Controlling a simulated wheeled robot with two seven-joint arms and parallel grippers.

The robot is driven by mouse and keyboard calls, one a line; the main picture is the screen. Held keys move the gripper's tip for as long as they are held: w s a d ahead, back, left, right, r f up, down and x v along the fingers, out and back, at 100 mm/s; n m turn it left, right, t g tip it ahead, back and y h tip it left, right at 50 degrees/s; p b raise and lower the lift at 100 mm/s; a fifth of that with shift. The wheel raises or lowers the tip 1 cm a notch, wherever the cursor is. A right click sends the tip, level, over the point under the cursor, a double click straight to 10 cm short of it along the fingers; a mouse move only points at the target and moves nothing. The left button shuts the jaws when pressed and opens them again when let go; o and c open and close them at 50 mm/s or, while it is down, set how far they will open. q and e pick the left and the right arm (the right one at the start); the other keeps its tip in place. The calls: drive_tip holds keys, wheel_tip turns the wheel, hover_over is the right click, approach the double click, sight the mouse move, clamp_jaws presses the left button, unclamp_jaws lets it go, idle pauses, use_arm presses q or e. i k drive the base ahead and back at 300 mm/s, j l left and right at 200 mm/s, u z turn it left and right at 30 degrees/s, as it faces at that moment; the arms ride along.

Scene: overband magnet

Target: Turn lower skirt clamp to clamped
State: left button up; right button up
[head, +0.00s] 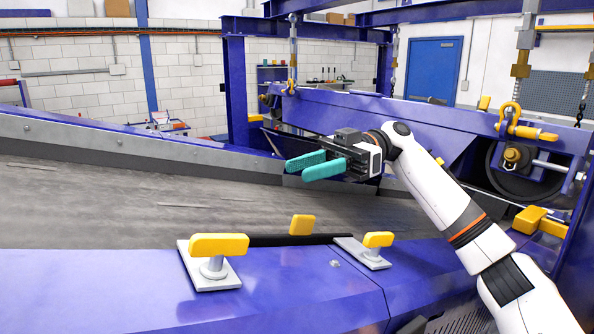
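Two yellow-handled clamps sit on pale plates along the blue skirt edge. The nearer, larger clamp (218,245) is at lower centre-left, its handle lying roughly left to right on a grey post. The smaller clamp (378,240) is to its right. I cannot tell which one is the lower skirt clamp, or whether either is clamped. A third yellow handle (302,224) shows behind the dark strip between them. My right gripper (298,170) has two teal fingers, apart and empty, pointing left above the belt, well above and behind the clamps. My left gripper is out of view.
The grey belt (120,200) runs across behind the clamps. The blue magnet beam (400,115) hangs on chains behind my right arm. A yellow handle (540,221) is on the frame at right. The space above the near clamp is free.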

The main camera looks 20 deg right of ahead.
sight(376, 240)
drive_tip(key=k, duration=2)
